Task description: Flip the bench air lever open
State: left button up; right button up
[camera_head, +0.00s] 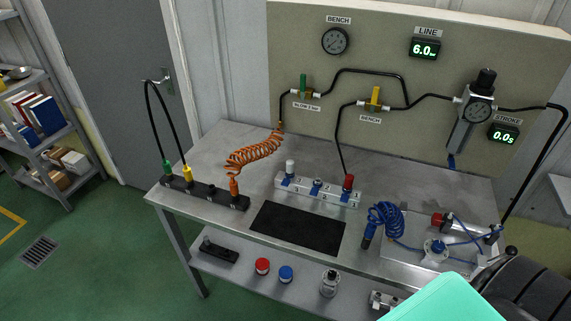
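The bench air lever is the yellow handle (375,95) on the valve of the back panel, above a label reading BENCH (370,119). It stands upright, across the run of the black hose line. A similar green lever (303,83) stands upright to its left, above a blow label. The bench gauge (335,40) is at the panel's upper left; its needle is too small to read. The line display (424,48) reads 6.0. Neither gripper shows in this view, so nothing is seen touching the yellow lever.
The regulator (478,105) hangs right of the lever. Below, the bench top (213,160) carries an orange coiled hose (255,152), a white valve block (318,191), a black mat (298,228) and a blue coiled hose (386,217). The space before the lever looks clear.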

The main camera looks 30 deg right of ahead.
aim_at(376, 94)
jog(key=z, duration=1.6)
